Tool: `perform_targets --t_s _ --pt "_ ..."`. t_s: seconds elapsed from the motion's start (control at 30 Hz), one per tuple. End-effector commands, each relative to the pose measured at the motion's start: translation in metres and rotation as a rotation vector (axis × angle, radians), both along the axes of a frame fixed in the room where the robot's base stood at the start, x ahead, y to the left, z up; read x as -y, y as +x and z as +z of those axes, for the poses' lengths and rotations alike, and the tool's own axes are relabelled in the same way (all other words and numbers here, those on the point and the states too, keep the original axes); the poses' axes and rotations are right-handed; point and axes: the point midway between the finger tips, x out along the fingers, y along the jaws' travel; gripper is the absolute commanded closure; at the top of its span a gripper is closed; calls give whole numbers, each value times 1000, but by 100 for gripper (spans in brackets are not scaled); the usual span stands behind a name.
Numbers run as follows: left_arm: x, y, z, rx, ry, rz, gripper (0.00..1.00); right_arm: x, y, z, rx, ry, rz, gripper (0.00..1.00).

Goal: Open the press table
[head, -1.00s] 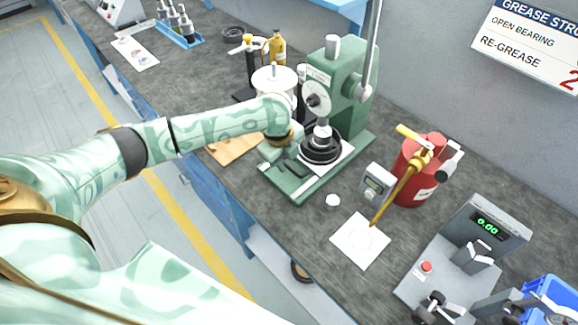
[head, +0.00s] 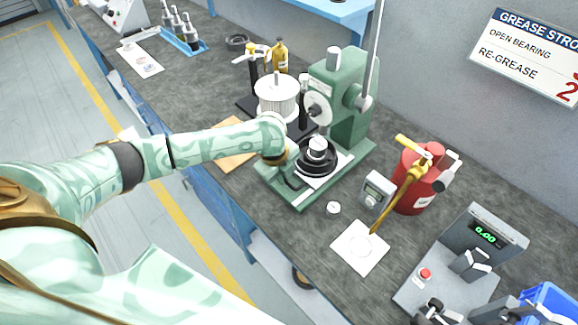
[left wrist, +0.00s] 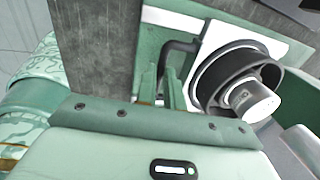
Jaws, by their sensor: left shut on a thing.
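The green press (head: 345,100) stands on the bench. Its table, a white plate (head: 306,195), sits low on the green base and shows beside the ring in the left wrist view (left wrist: 215,35). On it is a dark round ring (head: 331,165) with a silver cylinder (head: 318,147) in its middle. A dark bent handle (left wrist: 172,47) reaches from the table side between my left fingers. My left gripper (head: 290,182) is shut on this handle, low over the front of the base; its fingers also show in the left wrist view (left wrist: 162,92). My right gripper is out of view.
A white pot (head: 277,95) stands behind my left arm. A brown board (head: 235,155) lies left of the press.

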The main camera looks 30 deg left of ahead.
Motion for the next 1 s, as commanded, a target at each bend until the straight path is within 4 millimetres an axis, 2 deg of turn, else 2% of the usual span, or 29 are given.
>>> perform_targets --t_s 0.03,0.2,0.4,0.53,0.8,0.9,1.0 --pt "-7 -17 9 -10 8 1 100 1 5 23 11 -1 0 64" --pt "-23 -65 9 -12 8 -1 100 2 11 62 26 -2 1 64" --pt "-36 -104 4 -10 5 -2 100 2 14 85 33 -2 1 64" --pt "-39 -113 1 -8 3 -2 100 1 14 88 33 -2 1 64" --pt "-38 -113 -1 -7 2 -3 100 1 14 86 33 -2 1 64" --pt "-38 -112 -1 -7 2 -3 68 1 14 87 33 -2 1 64" --pt "-38 -112 -1 -7 2 -2 68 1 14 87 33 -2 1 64"
